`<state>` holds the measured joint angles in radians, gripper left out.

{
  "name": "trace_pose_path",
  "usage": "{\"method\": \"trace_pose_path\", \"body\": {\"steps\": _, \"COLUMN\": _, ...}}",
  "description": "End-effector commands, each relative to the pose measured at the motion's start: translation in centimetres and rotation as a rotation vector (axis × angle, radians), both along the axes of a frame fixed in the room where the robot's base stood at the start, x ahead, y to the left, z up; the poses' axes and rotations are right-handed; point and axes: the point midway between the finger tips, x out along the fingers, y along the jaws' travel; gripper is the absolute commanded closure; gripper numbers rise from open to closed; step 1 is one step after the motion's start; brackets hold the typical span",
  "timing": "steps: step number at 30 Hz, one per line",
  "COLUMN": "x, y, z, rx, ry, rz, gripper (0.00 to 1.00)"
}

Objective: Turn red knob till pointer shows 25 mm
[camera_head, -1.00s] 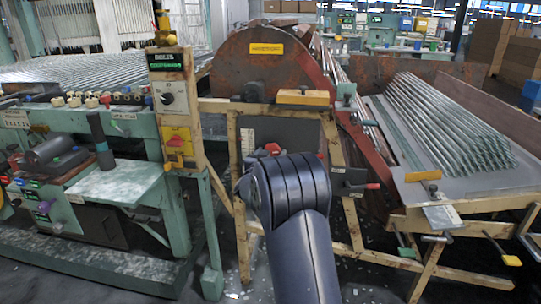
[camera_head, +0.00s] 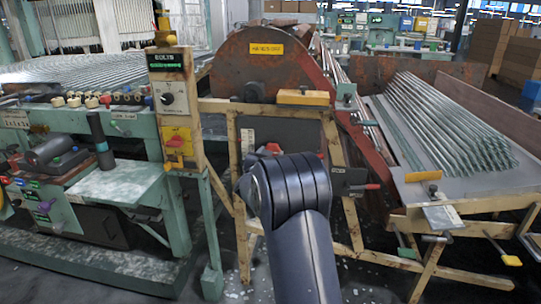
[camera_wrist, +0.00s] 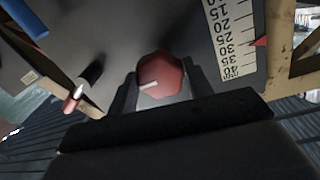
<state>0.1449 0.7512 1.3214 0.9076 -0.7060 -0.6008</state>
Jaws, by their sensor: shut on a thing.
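The red knob (camera_wrist: 160,73) sits in the middle of the wrist view and has a white mark on its face. My gripper (camera_wrist: 160,86) is shut on it, with one dark finger on either side. To the right is a pale scale plate (camera_wrist: 234,45) with black numbers up to 40. A small red pointer (camera_wrist: 259,42) at its right edge points at the scale, seemingly close to 30; the slant makes the exact reading uncertain. In the head view my arm hides most of the knob area, and the scale plate (camera_head: 248,138) is small and unreadable.
Yellow frame posts (camera_head: 238,190) stand close by.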

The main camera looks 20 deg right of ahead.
Motion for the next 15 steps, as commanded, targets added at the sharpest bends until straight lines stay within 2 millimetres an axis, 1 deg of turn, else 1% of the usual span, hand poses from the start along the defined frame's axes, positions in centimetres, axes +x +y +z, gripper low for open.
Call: {"method": "trace_pose_path", "body": {"steps": 15, "x": -0.01, "y": 0.0, "z": -0.03, "rx": 0.399, "ry": -0.269, "rz": -0.001, "gripper": 0.75}}
